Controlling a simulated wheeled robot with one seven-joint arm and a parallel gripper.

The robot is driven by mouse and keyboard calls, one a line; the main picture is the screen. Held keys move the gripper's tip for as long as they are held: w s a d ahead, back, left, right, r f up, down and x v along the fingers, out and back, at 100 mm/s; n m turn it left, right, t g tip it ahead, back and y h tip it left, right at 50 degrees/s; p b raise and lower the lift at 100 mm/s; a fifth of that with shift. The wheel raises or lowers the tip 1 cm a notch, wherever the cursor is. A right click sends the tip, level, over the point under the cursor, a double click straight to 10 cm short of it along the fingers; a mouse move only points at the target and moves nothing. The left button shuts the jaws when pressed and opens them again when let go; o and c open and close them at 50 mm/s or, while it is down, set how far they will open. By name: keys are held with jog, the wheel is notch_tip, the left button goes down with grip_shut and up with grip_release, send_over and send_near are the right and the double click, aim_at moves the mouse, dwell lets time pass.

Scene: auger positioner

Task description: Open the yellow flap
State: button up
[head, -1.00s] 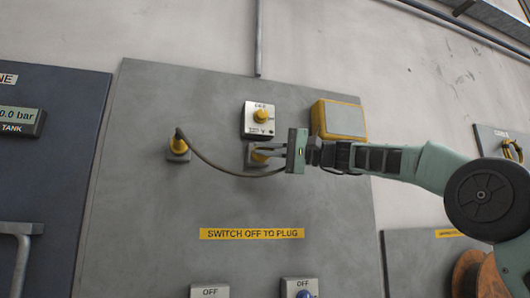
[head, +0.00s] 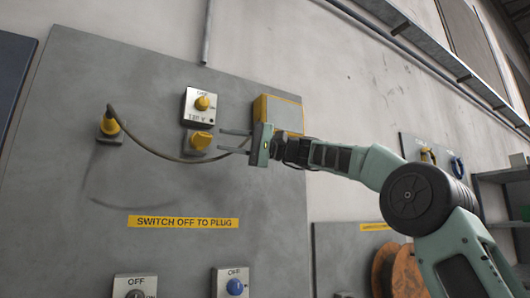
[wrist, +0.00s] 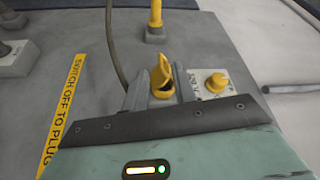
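The yellow flap (head: 202,140) is on a small grey socket on the grey panel, below a yellow knob. In the wrist view, the flap (wrist: 162,72) shows between my fingers, with a dark gap at its lower part; I cannot tell how far open it is. My gripper (head: 221,140) is open and empty. In the head view its two fingers point left at the flap, their tips just right of it and apart from it. The fingers (wrist: 160,86) also show in the wrist view.
A yellow plug (head: 109,124) sits at left, its dark cable (head: 150,148) sagging right toward my gripper. The knob box (head: 197,107) is just above the flap. A yellow-edged box (head: 278,113) is right of it. Blue-knob switch (head: 235,286) stands below.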

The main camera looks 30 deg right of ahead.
jog(key=b+v, duration=0.1)
jog(key=v, duration=0.9)
jog(key=shift+d+b, duration=0.35)
jog(key=shift+s, duration=0.1)
